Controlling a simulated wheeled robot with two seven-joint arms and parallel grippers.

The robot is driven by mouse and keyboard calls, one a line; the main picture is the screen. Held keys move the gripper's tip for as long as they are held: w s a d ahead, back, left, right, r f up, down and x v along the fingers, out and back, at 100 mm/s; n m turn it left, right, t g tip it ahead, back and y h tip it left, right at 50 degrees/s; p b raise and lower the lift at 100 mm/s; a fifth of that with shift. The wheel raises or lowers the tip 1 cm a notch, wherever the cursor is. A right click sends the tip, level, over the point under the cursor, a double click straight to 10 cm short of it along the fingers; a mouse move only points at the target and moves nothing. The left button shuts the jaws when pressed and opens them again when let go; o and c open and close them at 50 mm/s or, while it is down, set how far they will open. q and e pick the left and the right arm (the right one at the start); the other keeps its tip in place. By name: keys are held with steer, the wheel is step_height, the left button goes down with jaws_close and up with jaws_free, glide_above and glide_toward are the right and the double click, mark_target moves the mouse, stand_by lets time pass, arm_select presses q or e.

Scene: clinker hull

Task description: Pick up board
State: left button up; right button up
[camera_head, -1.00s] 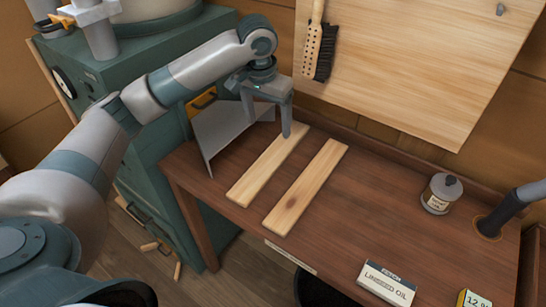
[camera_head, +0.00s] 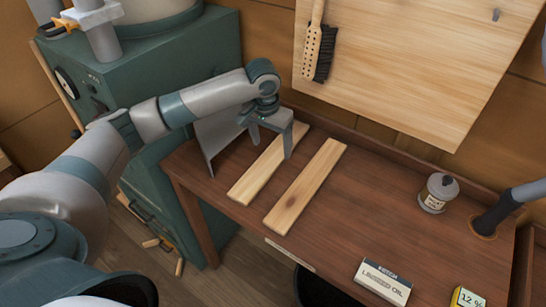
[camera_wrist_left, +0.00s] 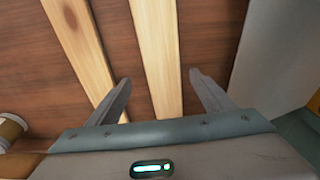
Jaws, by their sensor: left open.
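Two pale wooden boards lie side by side on the brown workbench (camera_head: 370,215). The left board (camera_head: 254,179) is nearer the metal plate, and the right board (camera_head: 305,187) has a dark knot. My left gripper (camera_head: 272,150) is open and empty above the far part of the left board, its fingers pointing down. I cannot tell how far the fingertips are above the bench. My right gripper is out of view.
A grey metal plate (camera_head: 211,146) stands upright at the bench's left end, close to the left board. A tin (camera_head: 438,193), a linseed oil box (camera_head: 384,281) and a dark pipe (camera_head: 492,214) are to the right. The bench between boards and tin is clear.

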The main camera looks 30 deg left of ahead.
mark_target(273, 156)
arm_select(q)
steer(key=shift+w+a+f+p, duration=0.1)
steer(key=shift+w+f+p, duration=0.1)
steer(key=shift+f+p, duration=0.15)
steer(key=f, duration=0.1)
steer(key=w+f+p, duration=0.1)
steer(key=f, duration=0.1)
steer(key=shift+a, duration=0.15)
steer(key=shift+f, duration=0.65)
steer(key=c, duration=1.3)
